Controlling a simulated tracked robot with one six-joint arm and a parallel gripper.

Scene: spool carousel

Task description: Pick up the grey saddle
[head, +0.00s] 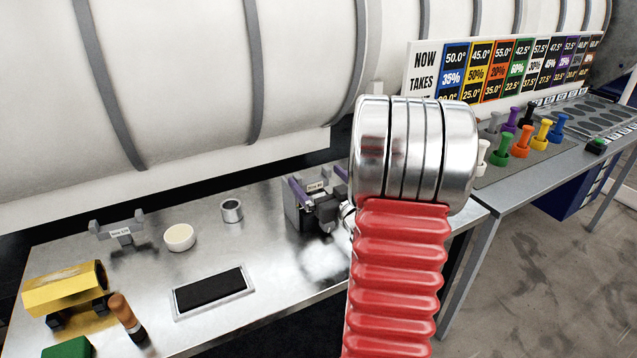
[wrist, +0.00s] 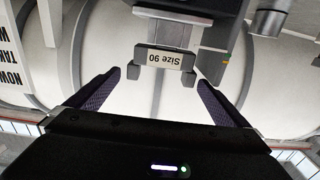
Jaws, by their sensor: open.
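A grey saddle with a "Size 90" label (wrist: 165,58) shows upside down in the wrist view, just beyond and between my fingertips. In the head view its label (head: 317,186) shows at my gripper (head: 320,183), over the back of the bench. My gripper is open, with its two purple-lined fingers apart in the wrist view (wrist: 158,84); I see no contact with the saddle. My wrist and red arm hide part of that area in the head view. Another grey labelled saddle-shaped piece (head: 118,233) stands at the back left of the bench.
On the metal bench (head: 265,255) are a cream dish (head: 180,237), a metal ring (head: 232,211), a black pad (head: 211,290), a yellow block (head: 65,288) and an orange-handled tool (head: 127,318). A large white cylinder (head: 200,70) rises behind.

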